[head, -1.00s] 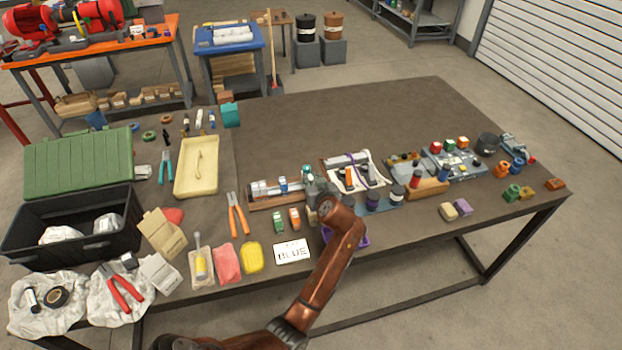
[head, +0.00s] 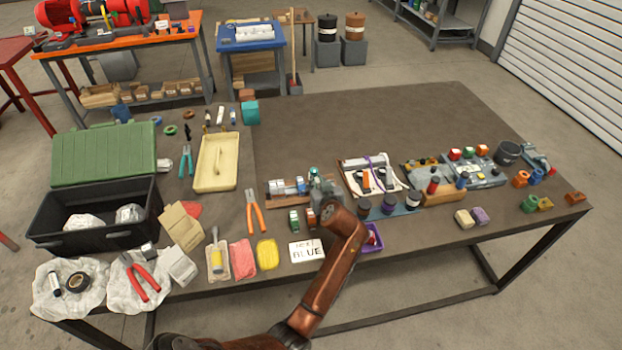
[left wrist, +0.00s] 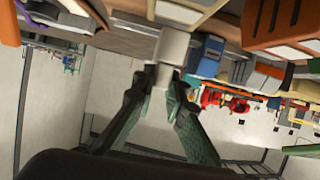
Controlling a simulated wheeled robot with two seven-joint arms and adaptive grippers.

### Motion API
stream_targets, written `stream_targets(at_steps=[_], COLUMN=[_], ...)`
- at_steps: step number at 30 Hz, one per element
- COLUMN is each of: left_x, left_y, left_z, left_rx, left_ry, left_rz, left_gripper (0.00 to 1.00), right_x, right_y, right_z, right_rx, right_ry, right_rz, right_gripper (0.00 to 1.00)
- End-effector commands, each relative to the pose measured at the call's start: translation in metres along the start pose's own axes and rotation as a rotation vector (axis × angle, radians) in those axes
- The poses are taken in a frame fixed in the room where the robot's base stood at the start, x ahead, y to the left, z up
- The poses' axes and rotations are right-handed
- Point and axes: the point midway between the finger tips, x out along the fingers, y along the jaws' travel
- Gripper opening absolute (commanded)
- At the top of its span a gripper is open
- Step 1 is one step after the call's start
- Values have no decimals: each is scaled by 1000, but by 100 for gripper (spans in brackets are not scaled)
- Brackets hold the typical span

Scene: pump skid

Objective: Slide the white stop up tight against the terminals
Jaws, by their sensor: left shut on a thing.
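My left gripper (head: 318,192) is at the right part of a wooden board with a rail of terminals (head: 288,187), near the front middle of the table. The left wrist view shows its fingertips (left wrist: 166,80) shut on a small white block, the white stop (left wrist: 173,48). A blue terminal (left wrist: 208,55) stands just to the right of the stop there, with a narrow space seeming to show between them; exact contact is unclear. The gripper hides the stop in the head view. My right gripper is not in view.
Loose green (head: 293,222) and orange (head: 311,217) pieces lie in front of the board. The table's far middle is clear.

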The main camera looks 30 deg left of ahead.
Motion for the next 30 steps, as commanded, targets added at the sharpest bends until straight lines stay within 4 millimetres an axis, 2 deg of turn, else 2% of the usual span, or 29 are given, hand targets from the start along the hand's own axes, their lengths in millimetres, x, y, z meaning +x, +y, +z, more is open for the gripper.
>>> stream_targets(at_steps=[6, 7, 15, 23, 26, 30], left_x=[0, 0, 0, -1, -9, -31], left_y=[2, 2, 1, 0, 1, 1], left_z=[0, 0, 0, 0, 0, 1], left_rx=[1, 1, 0, 0, -2, -3], left_ry=[2, 2, 2, 2, 2, 0], left_rz=[3, 3, 1, 1, 1, 3], left_gripper=[0, 13, 30, 30, 30, 30], right_x=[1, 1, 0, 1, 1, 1], right_y=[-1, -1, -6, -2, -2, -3], right_z=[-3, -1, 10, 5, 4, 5], right_rx=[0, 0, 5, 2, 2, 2], right_ry=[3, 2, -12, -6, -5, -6], right_rz=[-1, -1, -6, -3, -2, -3], right_gripper=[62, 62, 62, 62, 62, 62])
